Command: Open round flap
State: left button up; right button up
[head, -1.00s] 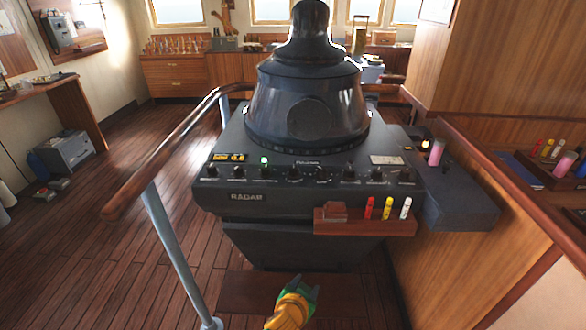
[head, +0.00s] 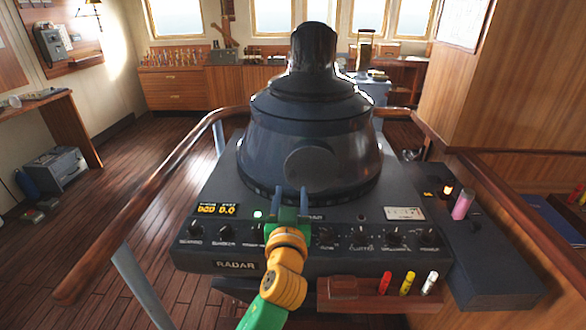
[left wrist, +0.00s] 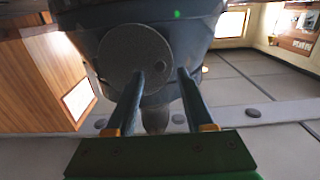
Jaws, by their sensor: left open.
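The round flap (head: 315,164) is a dark grey disc on the front of the radar's dark housing (head: 350,140). It lies flat against the housing and looks closed. In the left wrist view the flap (left wrist: 128,62) has a small dark hole or knob near its right side. My left gripper (head: 292,192) is open and empty, in front of the housing, a little below and left of the flap. In the left wrist view its two fingers (left wrist: 155,75) point at the housing, the left finger overlapping the flap's lower edge. My right gripper is not in view.
The radar console's sloped panel (head: 350,212) with several knobs lies below the flap. A small wooden rack (head: 355,300) holds red, yellow and white markers. A wooden handrail (head: 150,215) runs along the left, and a pink cylinder (head: 462,205) stands on the right.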

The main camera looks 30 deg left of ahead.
aim_at(292, 175)
pick_arm(q)
jog(key=x, duration=0.2)
jog(key=r+p+x, duration=0.1)
jog(key=x, duration=0.1)
jog(key=shift+w+a+p, duration=0.1)
jog(key=shift+w+p, duration=0.05)
jog(key=shift+p, duration=0.15)
jog(key=shift+w+a+f, duration=0.2)
jog(key=shift+w, duration=0.15)
jog(key=shift+s+d, duration=0.1)
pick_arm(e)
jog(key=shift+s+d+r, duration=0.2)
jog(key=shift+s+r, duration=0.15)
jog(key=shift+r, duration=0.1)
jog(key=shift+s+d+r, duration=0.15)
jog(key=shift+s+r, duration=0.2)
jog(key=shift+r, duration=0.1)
pick_arm(q)
jog(key=shift+s+r, duration=0.1)
jog(key=shift+r, duration=0.05)
jog(key=c, duration=0.4)
grip_shut()
